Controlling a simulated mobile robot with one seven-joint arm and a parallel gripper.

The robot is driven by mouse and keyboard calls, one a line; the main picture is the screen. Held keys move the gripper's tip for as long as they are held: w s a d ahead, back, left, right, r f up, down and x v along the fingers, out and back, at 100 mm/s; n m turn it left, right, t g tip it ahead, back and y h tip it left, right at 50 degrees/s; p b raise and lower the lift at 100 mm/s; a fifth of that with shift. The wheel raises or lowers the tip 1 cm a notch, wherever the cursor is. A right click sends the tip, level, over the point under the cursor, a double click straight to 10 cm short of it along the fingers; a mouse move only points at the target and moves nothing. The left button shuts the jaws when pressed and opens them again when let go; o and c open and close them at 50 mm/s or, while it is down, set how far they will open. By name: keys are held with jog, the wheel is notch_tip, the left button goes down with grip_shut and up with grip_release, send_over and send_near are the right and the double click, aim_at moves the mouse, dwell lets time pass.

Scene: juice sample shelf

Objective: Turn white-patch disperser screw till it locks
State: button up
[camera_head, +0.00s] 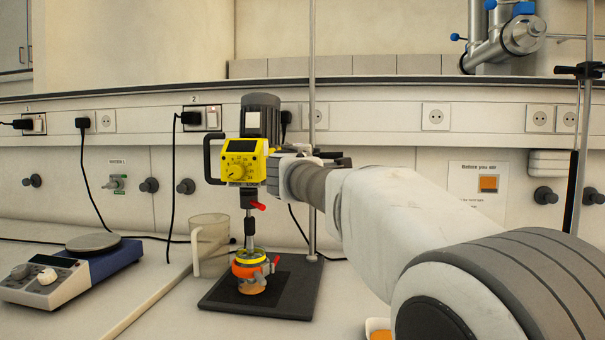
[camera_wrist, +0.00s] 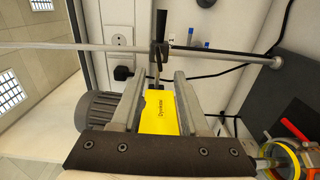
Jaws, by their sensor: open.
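The yellow disperser (camera_head: 244,163) with its grey motor (camera_head: 261,116) hangs upright on a tall stand rod (camera_head: 312,100). Its shaft points down to a vessel with a yellow ring (camera_head: 250,257). In the wrist view the yellow housing (camera_wrist: 158,114) shows behind and between the open fingers of my gripper (camera_wrist: 164,75). A dark clamp with a screw (camera_wrist: 158,52) sits at the rod (camera_wrist: 100,46), just beyond the fingertips. The fingers appear empty; contact cannot be told. I cannot make out a white patch on the screw. In the head view my wrist hides most of the gripper.
A black stand base (camera_head: 290,300) carries the rod. A clear beaker (camera_head: 208,235) stands left of it, and a blue hotplate (camera_head: 100,262) farther left. Cables hang from wall sockets behind. An orange-filled dish (camera_head: 378,330) is partly hidden by my arm.

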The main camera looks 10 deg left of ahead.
jog(key=s, duration=0.7)
jog(key=shift+s+a+b, duration=0.15)
jog(key=shift+a+b, duration=0.1)
jog(key=shift+b, duration=0.1)
jog(key=shift+o, duration=0.2)
